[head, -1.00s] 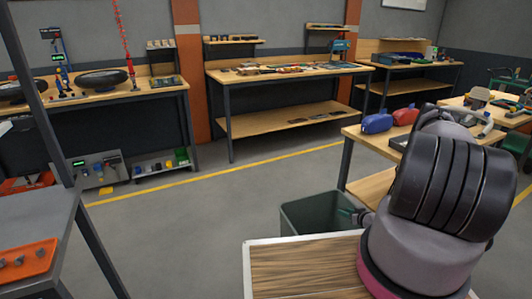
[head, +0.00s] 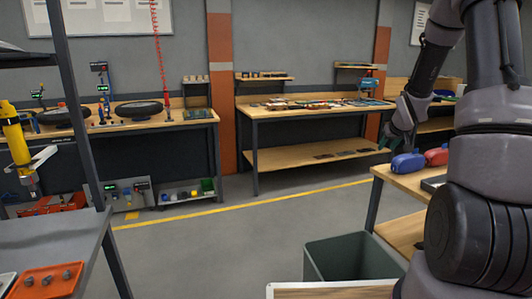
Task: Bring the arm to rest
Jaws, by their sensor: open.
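My arm (head: 480,190) rises along the right side of the head view, bends at the top and comes down again to the left. My gripper (head: 386,140) hangs from it, pointing down, in front of the far workbench's right end. The fingers are small and dark here. It is open, and I see nothing held in it. No part of it visibly touches a bench or an object.
A grey-green bin (head: 350,258) stands on the floor below. A blue pouch (head: 407,163) and a red pouch (head: 437,156) lie on the right table. An orange tray (head: 48,281) sits on the near-left table. The middle floor is clear.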

